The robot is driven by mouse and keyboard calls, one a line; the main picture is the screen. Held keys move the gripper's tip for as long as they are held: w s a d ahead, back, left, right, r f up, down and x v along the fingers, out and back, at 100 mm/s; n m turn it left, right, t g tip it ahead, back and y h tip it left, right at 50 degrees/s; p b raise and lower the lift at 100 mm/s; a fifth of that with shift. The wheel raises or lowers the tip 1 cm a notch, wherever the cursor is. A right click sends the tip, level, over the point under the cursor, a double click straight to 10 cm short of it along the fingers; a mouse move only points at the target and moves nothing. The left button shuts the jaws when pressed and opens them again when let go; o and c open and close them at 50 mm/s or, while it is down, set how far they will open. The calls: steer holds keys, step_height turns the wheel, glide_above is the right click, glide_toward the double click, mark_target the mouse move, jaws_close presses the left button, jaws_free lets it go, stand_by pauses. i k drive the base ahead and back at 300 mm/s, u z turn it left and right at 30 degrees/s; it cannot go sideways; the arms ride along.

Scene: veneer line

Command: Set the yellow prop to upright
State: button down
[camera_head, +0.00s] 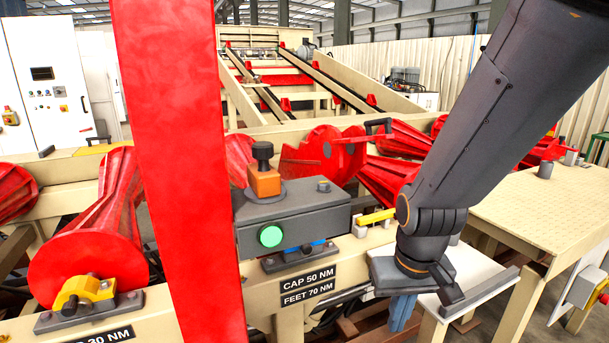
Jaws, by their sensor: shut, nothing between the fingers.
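The yellow prop (376,216) is a short bar beside the grey housing (295,218). It lies nearly flat, its right end slightly higher, above small pale blocks on the cream beam. Its right end meets the outline of my wrist, so I cannot tell whether part of it is hidden. My gripper (450,292) points down at the right of the prop, over a small pale table (485,284). It is shut and empty, apart from the prop. My own wrist hides much of the gripper.
A red post (180,170) stands tall at the left front. An orange block with a black knob (263,172) sits on the housing. Red ribbed rollers (95,235) lie behind and left. A wide cream table (545,205) fills the right.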

mark_target(370, 218)
steer(key=z, duration=0.45)
steer(key=k, duration=0.6)
steer(key=z, duration=0.95)
steer(key=i, duration=0.7)
steer(key=u, duration=0.65)
steer(key=i, duration=0.65)
steer(key=u, duration=0.75)
